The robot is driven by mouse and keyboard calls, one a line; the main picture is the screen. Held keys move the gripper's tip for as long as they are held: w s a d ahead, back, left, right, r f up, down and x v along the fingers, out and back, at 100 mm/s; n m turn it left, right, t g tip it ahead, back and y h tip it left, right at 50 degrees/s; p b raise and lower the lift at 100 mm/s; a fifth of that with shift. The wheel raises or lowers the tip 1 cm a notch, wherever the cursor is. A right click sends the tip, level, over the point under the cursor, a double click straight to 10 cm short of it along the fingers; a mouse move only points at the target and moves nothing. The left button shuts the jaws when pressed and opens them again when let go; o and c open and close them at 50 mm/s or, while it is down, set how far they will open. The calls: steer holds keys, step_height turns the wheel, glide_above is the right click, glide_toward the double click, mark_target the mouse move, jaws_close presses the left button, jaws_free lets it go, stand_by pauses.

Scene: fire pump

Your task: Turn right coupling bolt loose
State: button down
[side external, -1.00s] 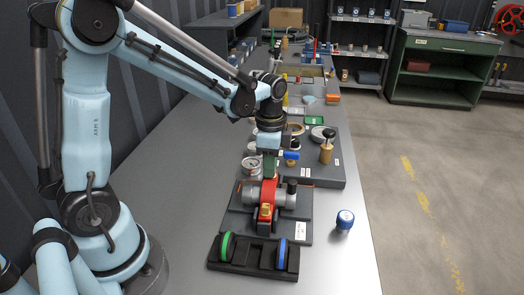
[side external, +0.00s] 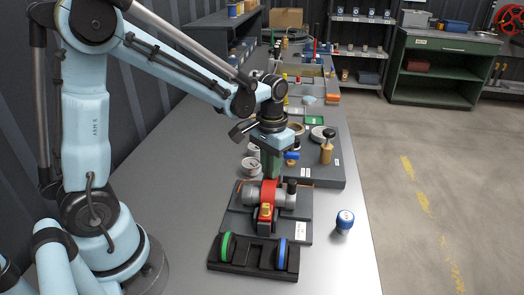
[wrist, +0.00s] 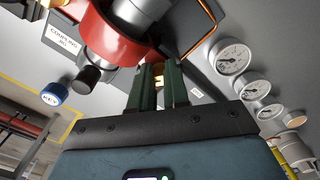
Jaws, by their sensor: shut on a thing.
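The red coupling (side external: 269,191) sits around a grey pipe on a dark plate in the side view. It also shows large in the wrist view (wrist: 118,38). My gripper (side external: 270,175) points down at the far side of the coupling. In the wrist view its green fingers (wrist: 158,78) are closed around a small brass-coloured bolt (wrist: 158,70) beside the red ring. The bolt is mostly hidden between the fingers, and in the side view it is hidden too. Another brass piece (side external: 265,211) shows on the near side of the coupling.
A blue-capped key (side external: 345,219) stands on the bench to the right; it also shows in the wrist view (wrist: 54,94). A black holder (side external: 254,263) with green and blue rings is in front. Gauges (wrist: 233,58) stand beside the coupling.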

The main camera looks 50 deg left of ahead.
steer(key=n, duration=0.3)
steer(key=shift+d+n, duration=0.1)
steer(key=shift+n, duration=2.1)
steer(key=c, duration=1.1)
jaws_free()
steer(key=shift+r, duration=0.1)
step_height(320, 180, up, 12)
